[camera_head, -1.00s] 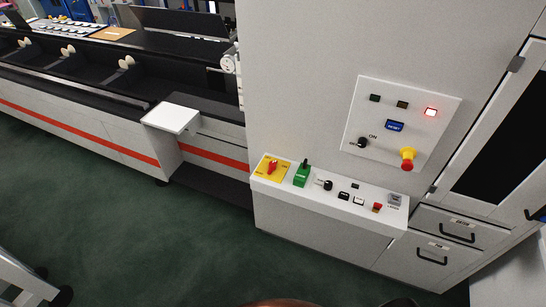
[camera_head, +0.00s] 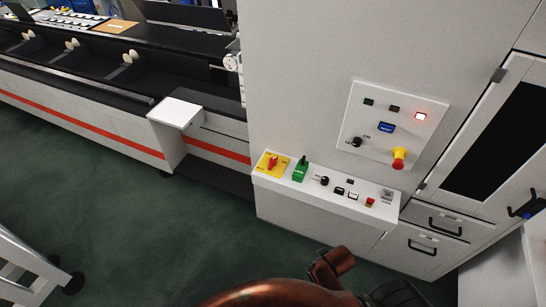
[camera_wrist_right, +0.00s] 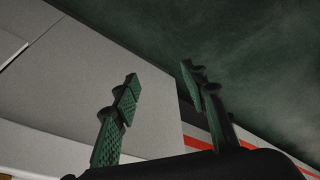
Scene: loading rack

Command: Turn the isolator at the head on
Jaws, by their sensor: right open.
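The isolator is a red rotary handle on a yellow plate (camera_head: 271,164), at the left end of the white control ledge on the grey cabinet. Its handle looks upright from here; the markings are too small to read. My right gripper (camera_wrist_right: 159,74) shows in the right wrist view with its two green-padded fingers apart and nothing between them. Grey panelling, an orange-red stripe and dark green floor lie beyond the fingers; the isolator is not seen there. In the head view, copper-brown arm parts of mine rise at the bottom, clear of the ledge. My left gripper is not seen.
Next to the isolator stands a green switch (camera_head: 300,169), then several knobs and buttons along the ledge (camera_head: 340,206). Green floor (camera_head: 150,240) is open in front.

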